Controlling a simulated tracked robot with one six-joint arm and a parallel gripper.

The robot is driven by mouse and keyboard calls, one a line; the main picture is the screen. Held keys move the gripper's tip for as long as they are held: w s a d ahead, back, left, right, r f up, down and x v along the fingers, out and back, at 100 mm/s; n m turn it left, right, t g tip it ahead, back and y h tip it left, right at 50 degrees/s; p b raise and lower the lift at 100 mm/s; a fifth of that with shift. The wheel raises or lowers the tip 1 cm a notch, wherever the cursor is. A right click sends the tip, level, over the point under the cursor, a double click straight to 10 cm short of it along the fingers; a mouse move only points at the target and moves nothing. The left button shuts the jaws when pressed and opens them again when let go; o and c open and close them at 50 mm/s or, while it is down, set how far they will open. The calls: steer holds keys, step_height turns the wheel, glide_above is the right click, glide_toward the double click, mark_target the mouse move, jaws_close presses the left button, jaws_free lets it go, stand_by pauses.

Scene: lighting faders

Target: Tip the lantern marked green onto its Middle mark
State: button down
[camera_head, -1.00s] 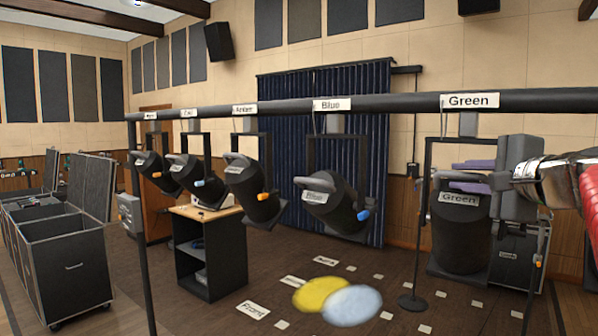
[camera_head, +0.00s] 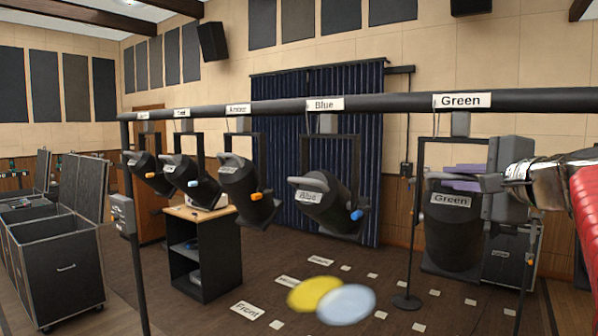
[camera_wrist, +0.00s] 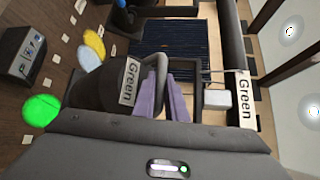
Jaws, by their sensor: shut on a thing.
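The green lantern (camera_head: 455,235) is a black can with a "Green" label, hanging in a yoke from the overhead bar at right. It hangs steeply, close to upright. It also shows in the wrist view (camera_wrist: 100,88). My gripper (camera_head: 462,178), with purple fingers, is shut on the grey handle at the lantern's top; in the wrist view the fingers (camera_wrist: 164,95) straddle the handle. The floor cards include Front (camera_head: 247,310) and a middle card (camera_head: 287,282), its text hard to read. A green light pool (camera_wrist: 42,109) lies on the floor in the wrist view.
The blue lantern (camera_head: 325,205) and several others hang to the left on the same bar (camera_head: 380,103). Yellow (camera_head: 308,292) and pale blue (camera_head: 346,305) light pools overlap on the floor. A thin stand (camera_head: 408,300) rises behind, left of the green lantern.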

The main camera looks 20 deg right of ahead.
mark_target(451, 215)
steer(key=shift+s+a+f, duration=0.35)
steer(key=shift+a+f, duration=0.1)
steer(key=shift+f, duration=0.15)
steer(key=shift+s+a+f, duration=0.3)
steer(key=shift+a+f, duration=0.1)
steer(key=shift+f, duration=0.15)
steer(key=c, duration=2.2)
jaws_free()
steer(key=shift+o, duration=0.6)
steer(key=shift+r, duration=0.1)
step_height(451, 215, up, 10)
